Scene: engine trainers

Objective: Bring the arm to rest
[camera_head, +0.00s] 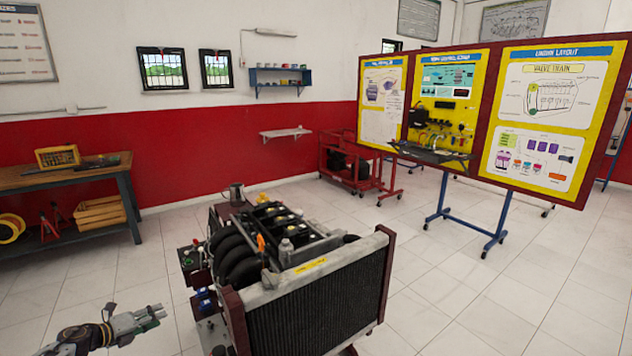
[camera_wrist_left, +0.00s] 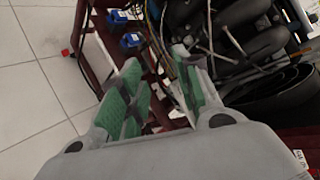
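My left gripper (camera_head: 150,315) comes in at the lower left of the head view, left of the engine trainer (camera_head: 310,310) and apart from it. In the left wrist view its two green-padded fingers (camera_wrist_left: 155,95) stand apart with nothing between them, so it is open and empty. Behind the fingers in that view are the trainer's dark red frame, blue parts (camera_wrist_left: 130,40) and black hoses (camera_wrist_left: 250,40). My right gripper is in neither view.
The engine trainer with its radiator fills the lower middle. A workbench (camera_head: 60,180) stands at the left wall. A yellow display board (camera_head: 545,100) on blue wheeled legs is at the right, and a red cart (camera_head: 340,165) behind. Tiled floor is clear at the lower right.

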